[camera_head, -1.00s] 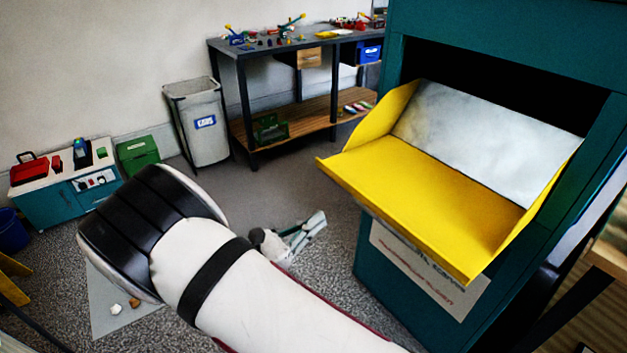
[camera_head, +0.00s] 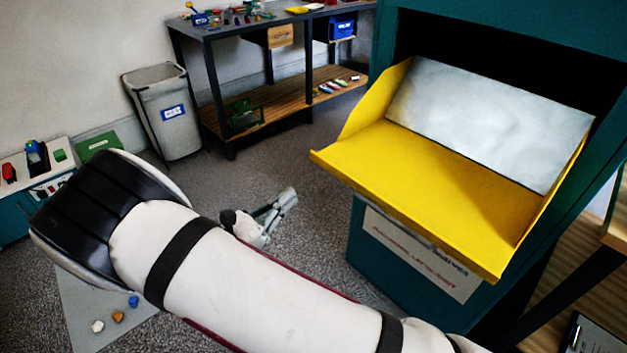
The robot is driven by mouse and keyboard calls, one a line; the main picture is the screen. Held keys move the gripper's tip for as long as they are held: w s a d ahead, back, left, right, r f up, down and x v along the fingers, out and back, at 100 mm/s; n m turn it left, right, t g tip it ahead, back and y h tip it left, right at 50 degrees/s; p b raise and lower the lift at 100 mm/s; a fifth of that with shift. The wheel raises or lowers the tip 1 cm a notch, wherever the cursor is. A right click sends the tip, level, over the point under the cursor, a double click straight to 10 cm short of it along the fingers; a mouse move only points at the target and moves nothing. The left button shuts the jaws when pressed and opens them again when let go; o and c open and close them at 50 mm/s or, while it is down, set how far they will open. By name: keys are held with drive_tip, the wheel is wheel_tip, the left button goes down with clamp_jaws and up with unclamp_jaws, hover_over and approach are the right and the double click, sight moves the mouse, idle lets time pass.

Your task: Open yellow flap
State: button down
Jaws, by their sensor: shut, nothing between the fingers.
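The yellow flap (camera_head: 430,183) is on the front of a tall teal dropoff box (camera_head: 545,32) at the right. The flap is tilted out and down, with yellow side walls and a grey-white panel (camera_head: 490,122) behind it, below a dark opening. My white arm crosses the lower part of the view. My gripper (camera_head: 290,195) is beyond the arm, left of the flap and apart from it, low against the grey floor. It looks narrow, its fingers together, and holds nothing.
A workbench (camera_head: 270,30) with tools stands at the back. A grey bin (camera_head: 165,112) is left of it. A teal cabinet (camera_head: 22,205) is at the left edge. Small lumps (camera_head: 118,317) lie on a grey mat. A wooden table edge (camera_head: 618,225) is at the right. Floor between bin and dropoff box is clear.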

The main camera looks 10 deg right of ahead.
sight(316, 162)
wheel_tip(316, 162, down, 9)
drive_tip(key=w+b, duration=0.2)
drive_tip(key=b, duration=0.7)
drive_tip(key=w+d+r+b, duration=0.1)
drive_tip(key=w+d+r, duration=0.5)
drive_tip(key=d, duration=0.2)
drive_tip(key=shift+r+b, duration=0.3)
drive_tip(key=shift+b, duration=0.1)
drive_tip(key=shift+r, duration=0.1)
drive_tip(key=shift+g+y, duration=0.6)
drive_tip(key=shift+y, duration=0.3)
wheel_tip(316, 162, up, 6)
drive_tip(key=p, duration=0.7)
drive_tip(key=shift+s+a+p, duration=0.1)
drive_tip(key=shift+a+p, duration=0.05)
drive_tip(key=shift+p, duration=0.25)
